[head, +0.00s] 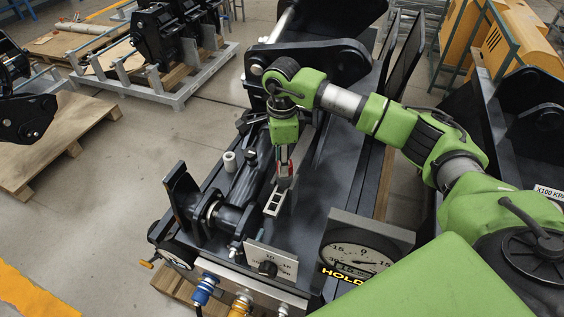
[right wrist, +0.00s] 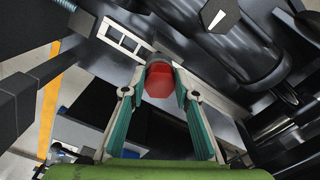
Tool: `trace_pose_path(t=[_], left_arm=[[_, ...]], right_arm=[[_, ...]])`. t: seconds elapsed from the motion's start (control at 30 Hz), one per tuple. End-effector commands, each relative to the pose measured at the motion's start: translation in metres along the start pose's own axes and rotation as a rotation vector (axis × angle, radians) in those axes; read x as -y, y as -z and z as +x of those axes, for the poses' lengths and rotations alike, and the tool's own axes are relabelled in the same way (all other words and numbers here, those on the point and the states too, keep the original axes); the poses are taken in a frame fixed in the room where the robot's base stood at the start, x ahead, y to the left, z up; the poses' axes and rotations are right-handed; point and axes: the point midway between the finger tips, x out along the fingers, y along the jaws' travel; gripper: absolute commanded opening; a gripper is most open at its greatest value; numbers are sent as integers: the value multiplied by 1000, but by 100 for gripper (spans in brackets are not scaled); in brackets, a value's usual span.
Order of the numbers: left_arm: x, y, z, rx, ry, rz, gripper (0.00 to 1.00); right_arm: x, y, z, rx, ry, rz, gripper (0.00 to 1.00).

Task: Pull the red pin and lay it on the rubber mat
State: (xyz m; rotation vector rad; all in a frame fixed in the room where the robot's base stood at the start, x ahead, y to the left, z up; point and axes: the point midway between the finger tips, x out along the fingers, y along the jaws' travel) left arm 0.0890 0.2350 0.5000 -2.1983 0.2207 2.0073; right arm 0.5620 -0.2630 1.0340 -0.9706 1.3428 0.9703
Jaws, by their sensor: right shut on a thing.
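The red pin (right wrist: 158,82) shows as a red block between the two teal fingers of my right gripper (right wrist: 155,95) in the right wrist view. A dark round piece shows just beyond its far end. The right gripper (head: 285,172) points down over the dark coupler frame (head: 315,195) in the head view and is shut on the pin. A bit of red shows at its fingertips beside a pale slotted plate (head: 274,202). I cannot tell whether the pin still sits in its hole. I cannot make out the rubber mat. My left gripper is not in view.
Blue (head: 204,289) and yellow (head: 240,305) hose couplings sit below. A black cylinder (right wrist: 235,45) lies near the gripper. Pallets (head: 60,150) stand left.

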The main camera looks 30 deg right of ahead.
Motion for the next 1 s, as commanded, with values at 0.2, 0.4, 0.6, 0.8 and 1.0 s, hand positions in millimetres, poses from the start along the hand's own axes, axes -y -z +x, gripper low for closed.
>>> trace_pose_path(t=[0.2, 0.4, 0.6, 0.8, 1.0], left_arm=[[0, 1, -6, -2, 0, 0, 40], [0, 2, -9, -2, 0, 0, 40], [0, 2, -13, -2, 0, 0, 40], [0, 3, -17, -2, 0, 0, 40], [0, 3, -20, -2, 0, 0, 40]], right_arm=[[0, 0, -11, 0, 0, 0, 2], [0, 0, -18, 0, 0, 0, 2], [0, 0, -26, 0, 0, -1, 2], [0, 0, -34, 0, 0, -1, 2], [0, 0, -42, 0, 0, -1, 2]])
